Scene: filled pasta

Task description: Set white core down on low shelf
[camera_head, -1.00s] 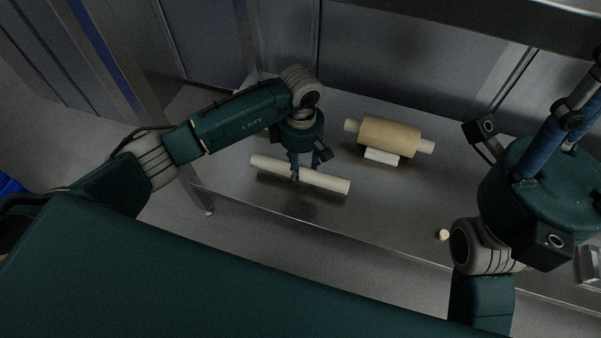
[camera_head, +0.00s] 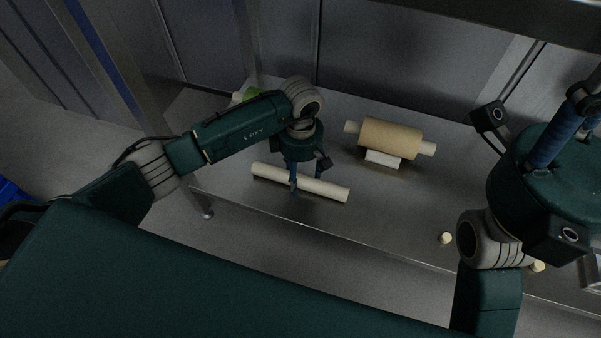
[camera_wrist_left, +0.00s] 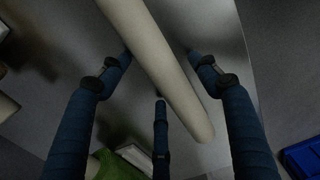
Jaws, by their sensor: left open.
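The white core (camera_head: 325,188), a long pale cylinder, lies at a slant on the steel low shelf (camera_head: 270,225), near its front left part. My left gripper (camera_head: 302,180) points down over the core's middle and is open. In the left wrist view, the core (camera_wrist_left: 165,65) runs between the spread blue fingers (camera_wrist_left: 160,82), with visible gaps on both sides. My right gripper (camera_head: 565,130) is at the right edge of the head view, its fingers pointing up and partly cut off; whether it is open or shut is unclear.
A tan roll on a pale core (camera_head: 390,138) rests on a white block (camera_head: 382,158) further back. Small pale pieces (camera_head: 445,238) lie near the shelf's front edge by my right arm. A green item (camera_head: 251,92) shows behind my left arm. An upper shelf edge (camera_head: 480,25) crosses above.

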